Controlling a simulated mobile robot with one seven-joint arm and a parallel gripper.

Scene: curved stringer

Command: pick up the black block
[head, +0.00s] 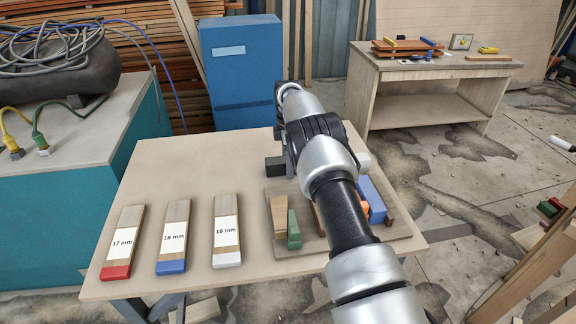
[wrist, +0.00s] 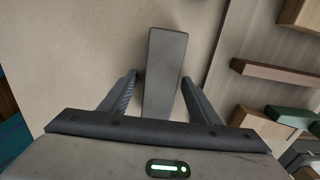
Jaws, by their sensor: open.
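The black block (head: 274,166) lies on the wooden table near its back edge, partly hidden by my arm in the head view. In the wrist view the black block (wrist: 165,70) looks dark grey and long, and it lies lengthwise between my two fingers. My gripper (wrist: 160,78) is open, with one finger on each side of the block. A small gap shows at the left finger; the right finger is very near the block's side, and I cannot tell if it touches. In the head view my arm hides the fingers.
Three labelled wooden pieces, including the 19 mm one (head: 227,232), lie at the front left. The tabletop left of the black block is clear.

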